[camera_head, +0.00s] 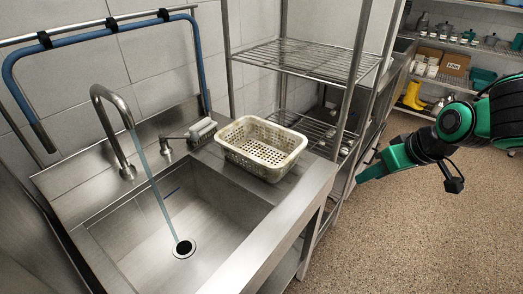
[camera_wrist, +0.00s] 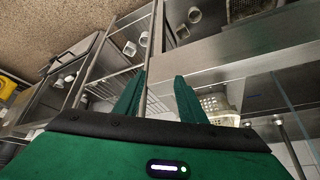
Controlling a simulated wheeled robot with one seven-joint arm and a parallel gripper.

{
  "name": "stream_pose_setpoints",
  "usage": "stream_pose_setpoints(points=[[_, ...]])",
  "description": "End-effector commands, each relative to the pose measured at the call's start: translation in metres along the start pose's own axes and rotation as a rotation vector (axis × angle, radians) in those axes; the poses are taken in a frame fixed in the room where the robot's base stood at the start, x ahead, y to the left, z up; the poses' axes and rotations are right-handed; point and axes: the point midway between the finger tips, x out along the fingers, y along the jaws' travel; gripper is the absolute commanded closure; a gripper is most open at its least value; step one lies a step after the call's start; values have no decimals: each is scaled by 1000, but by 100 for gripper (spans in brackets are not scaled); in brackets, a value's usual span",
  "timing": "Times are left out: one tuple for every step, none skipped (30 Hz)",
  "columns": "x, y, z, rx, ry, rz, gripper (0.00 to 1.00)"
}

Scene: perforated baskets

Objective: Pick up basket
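A cream perforated basket (camera_head: 262,159) stands upright on the steel counter, at the right of the sink. It looks empty. My gripper (camera_head: 366,170) is in the air to the right of the basket, beyond the counter's edge and apart from it. In the wrist view the two green fingers of my gripper (camera_wrist: 158,92) are spread with nothing between them. Part of the basket (camera_wrist: 215,103) shows just right of the right finger, partly hidden by it.
The steel sink (camera_head: 140,237) has water running from a curved faucet (camera_head: 113,135). A brush (camera_head: 198,131) lies left of the basket. A wire shelf rack (camera_head: 310,60) stands behind the basket. The speckled floor (camera_head: 420,235) is open on the right.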

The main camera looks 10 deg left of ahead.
Motion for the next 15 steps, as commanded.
stream_pose_setpoints(points=[[20, -36, -27, -104, 64, -67, 63], [29, -56, -42, -159, 111, -104, 63], [38, -84, -60, -223, 171, -153, 63], [43, -105, -72, -265, 215, -187, 63], [46, -124, -83, -301, 258, -218, 63], [50, -147, -95, -339, 308, -255, 63], [52, -163, -102, -361, 341, -281, 63], [53, -177, -108, -381, 373, -302, 63], [55, -190, -114, -399, 406, -324, 63], [56, -199, -117, -410, 428, -339, 63], [56, -206, -121, -420, 449, -351, 63], [57, -215, -124, -430, 471, -365, 63], [57, -220, -126, -436, 484, -373, 63], [57, -224, -128, -441, 497, -379, 63], [58, -229, -131, -445, 508, -385, 63]])
